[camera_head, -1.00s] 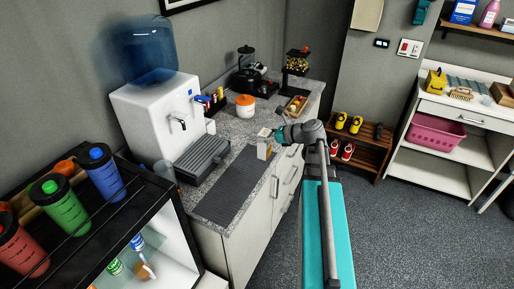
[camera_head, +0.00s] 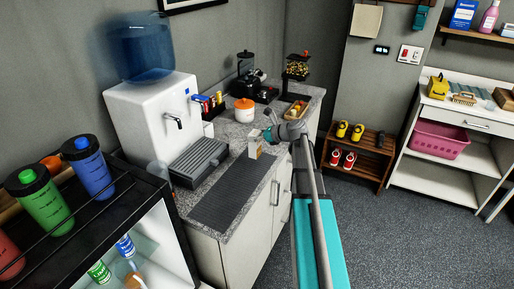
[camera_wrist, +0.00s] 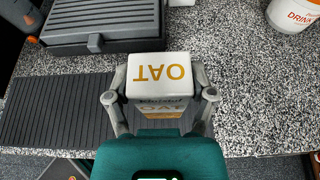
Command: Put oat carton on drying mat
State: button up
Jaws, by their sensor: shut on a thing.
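The oat carton (camera_wrist: 160,70) is a white box with orange lettering, held between both fingers of my gripper (camera_wrist: 160,98) in the wrist view. In the head view the carton (camera_head: 255,150) is upright near the front edge of the counter, with my gripper (camera_head: 268,135) shut on it from the right. The drying mat (camera_head: 232,192) is a dark grey ribbed sheet on the counter, in front of the carton in the head view. In the wrist view the mat (camera_wrist: 55,112) lies to the left and partly behind the gripper. I cannot tell whether the carton touches the counter.
A water dispenser (camera_head: 150,115) with a grey drip tray (camera_head: 199,158) stands left of the mat. Bottles stand on a black shelf (camera_head: 130,222) at the left.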

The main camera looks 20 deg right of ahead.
aim_at(260, 142)
jog(key=shift+w+f, duration=0.2)
dwell(0.3)
jog(key=shift+w+d+f+b, duration=0.1)
jog(key=shift+w+f+b, duration=0.2)
jog(key=shift+f+b, duration=0.2)
jog(key=shift+w+f+b, duration=0.1)
jog(key=shift+f+b, duration=1.4)
jog(key=shift+f, duration=0.1)
jog(key=o, duration=1.2)
jog(key=shift+o, duration=0.2)
jog(key=shift+r, duration=0.25)
jog(key=p+v, duration=0.4)
jog(key=v, duration=0.8)
jog(key=shift+p, duration=0.3)
